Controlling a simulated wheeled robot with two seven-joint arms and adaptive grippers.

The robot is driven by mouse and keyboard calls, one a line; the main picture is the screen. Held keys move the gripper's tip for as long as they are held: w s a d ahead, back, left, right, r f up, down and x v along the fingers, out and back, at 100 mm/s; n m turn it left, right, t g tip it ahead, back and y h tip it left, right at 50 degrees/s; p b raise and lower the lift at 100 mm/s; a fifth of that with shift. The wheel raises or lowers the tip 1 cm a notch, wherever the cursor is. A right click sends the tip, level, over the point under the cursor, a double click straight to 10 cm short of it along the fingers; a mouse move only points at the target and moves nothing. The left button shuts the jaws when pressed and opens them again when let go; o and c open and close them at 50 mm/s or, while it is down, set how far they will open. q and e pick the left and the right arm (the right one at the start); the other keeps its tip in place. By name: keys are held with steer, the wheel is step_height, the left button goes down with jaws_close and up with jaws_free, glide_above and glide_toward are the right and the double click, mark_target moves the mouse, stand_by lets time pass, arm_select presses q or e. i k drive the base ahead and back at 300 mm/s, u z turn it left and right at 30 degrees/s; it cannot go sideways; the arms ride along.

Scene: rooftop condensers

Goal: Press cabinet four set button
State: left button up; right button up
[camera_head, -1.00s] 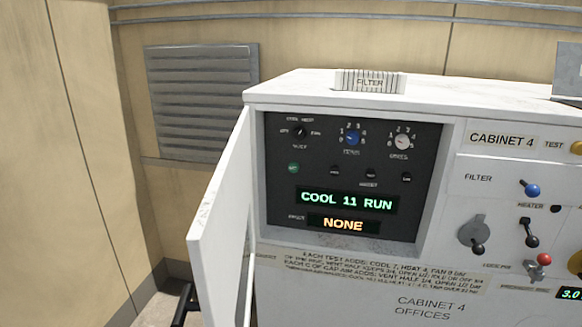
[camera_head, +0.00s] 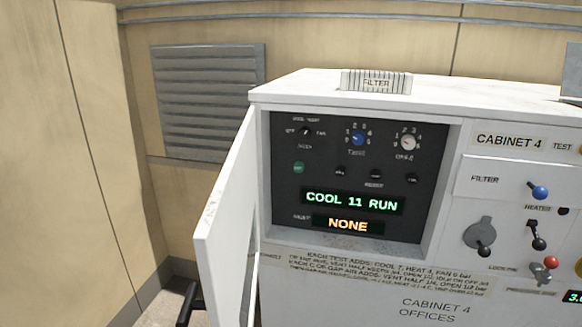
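Cabinet four (camera_head: 440,270) is a white unit labelled "CABINET 4 OFFICES", with its door (camera_head: 228,225) swung open to the left. Inside is a dark control panel (camera_head: 290,215) with a mode knob (camera_head: 306,132), a blue knob (camera_head: 358,139) and a white knob (camera_head: 408,143). Below them are a green button (camera_head: 299,168) and several small black buttons (camera_head: 376,176); their labels are too small to read surely. The green display (camera_head: 352,202) reads "COOL 11 RUN" and the amber display (camera_head: 348,225) reads "NONE". Neither gripper is in view.
A filter (camera_head: 376,81) lies on the cabinet top. To the right are a blue-knobbed FILTER lever (camera_head: 538,191), a grey rotary latch (camera_head: 479,233) and a red-knobbed valve (camera_head: 550,263). A louvred vent (camera_head: 210,95) is on the back wall. The open door borders the panel's left side.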

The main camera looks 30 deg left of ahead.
mark_target(299, 166)
steer(key=k, duration=0.5)
steer(key=z, duration=1)
steer(key=i, duration=1.3)
steer(key=u, duration=1.85)
